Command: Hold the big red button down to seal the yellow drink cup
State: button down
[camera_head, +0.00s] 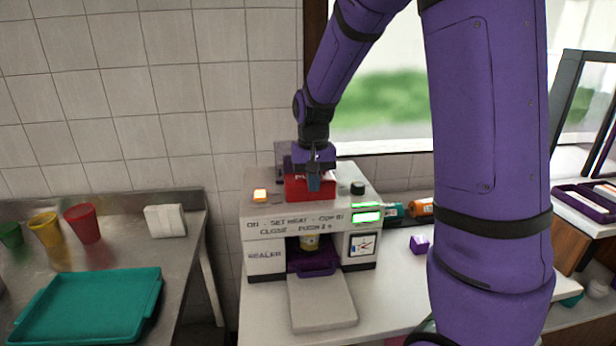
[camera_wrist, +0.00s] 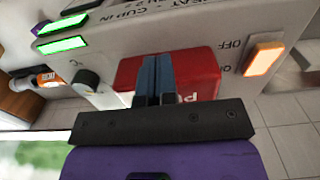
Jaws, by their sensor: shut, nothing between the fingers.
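The big red button (camera_head: 302,187) is a red block on top of the white sealer machine (camera_head: 262,223). It also shows in the wrist view (camera_wrist: 207,73), with part of its lettering hidden. My gripper (camera_head: 314,183) is shut and empty, pointing down at the red button. In the wrist view my gripper's fingers (camera_wrist: 154,72) are together in front of the button; I cannot tell whether they press on it. The yellow cup (camera_head: 309,242) is inside the machine's opening, above a purple drawer (camera_head: 316,263). Its top is hidden.
A dark knob (camera_head: 357,188) stands right of the button. A teal tray (camera_head: 90,305), coloured cups (camera_head: 84,222) and white napkins (camera_head: 165,220) are on the left counter. A purple cube (camera_head: 419,243) sits right.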

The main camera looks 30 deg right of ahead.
notch_tip(320, 180, up, 8)
jog(key=shift+s+a, duration=0.15)
jog(key=shift+s, duration=0.25)
dwell(0.4)
jog(key=shift+s, duration=0.1)
dwell(0.3)
jog(key=s+a+r+n+t, duration=0.1)
jog(key=s+a+r, duration=0.1)
jog(key=s, duration=0.5)
jog(key=s+a+r+n+t, duration=0.1)
jog(key=s+r+n+t, duration=0.1)
jog(key=s, duration=0.6)
jog(key=s+a+r+n+t, duration=0.1)
jog(key=s+a+r+t, duration=0.1)
jog(key=s, duration=0.6)
jog(key=shift+s+a+r+n, duration=0.15)
jog(key=shift+a+r+n, duration=0.2)
jog(key=shift+r, duration=0.1)
